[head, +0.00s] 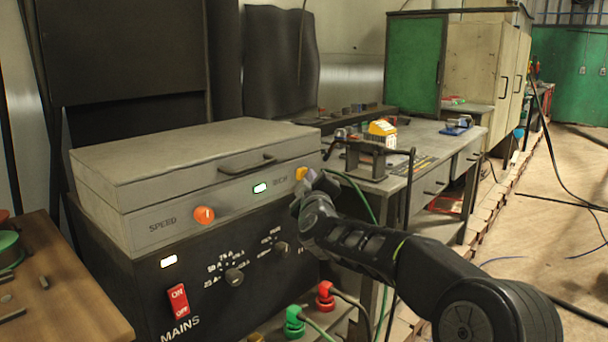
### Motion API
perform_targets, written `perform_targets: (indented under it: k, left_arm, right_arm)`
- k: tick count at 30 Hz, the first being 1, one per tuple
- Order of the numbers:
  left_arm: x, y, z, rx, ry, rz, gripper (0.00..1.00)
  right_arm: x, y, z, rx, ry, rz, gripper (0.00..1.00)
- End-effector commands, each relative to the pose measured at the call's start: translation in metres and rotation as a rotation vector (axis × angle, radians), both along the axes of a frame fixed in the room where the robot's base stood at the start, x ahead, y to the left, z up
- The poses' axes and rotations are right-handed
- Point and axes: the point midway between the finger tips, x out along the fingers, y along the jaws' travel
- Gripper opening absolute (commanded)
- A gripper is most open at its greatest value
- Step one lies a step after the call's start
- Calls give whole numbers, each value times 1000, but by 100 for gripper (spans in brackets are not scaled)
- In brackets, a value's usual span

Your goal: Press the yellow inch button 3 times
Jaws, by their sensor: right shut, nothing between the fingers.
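The yellow inch button (301,174) sits on the front face of the grey control box (165,222), right of the "INCH" label and a lit green-white lamp (260,188). My right gripper (302,190) is shut and empty, with its tip just in front of and below the button. The gripper and wrist cover part of the panel around the button. I cannot tell whether the tip touches the button. My left gripper is not in view.
A wooden table (65,290) stands at left, a workbench (425,140) behind.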

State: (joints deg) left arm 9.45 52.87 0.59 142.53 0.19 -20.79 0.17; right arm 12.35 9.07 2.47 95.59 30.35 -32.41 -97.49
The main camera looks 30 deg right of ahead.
Motion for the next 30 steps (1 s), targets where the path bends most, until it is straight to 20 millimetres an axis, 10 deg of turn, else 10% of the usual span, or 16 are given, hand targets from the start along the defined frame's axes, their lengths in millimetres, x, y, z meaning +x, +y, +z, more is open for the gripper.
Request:
perform_targets:
  k: [30]
  left_arm:
    - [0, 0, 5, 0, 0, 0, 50]
  right_arm:
    - [0, 1, 1, -2, -1, 1, 0]
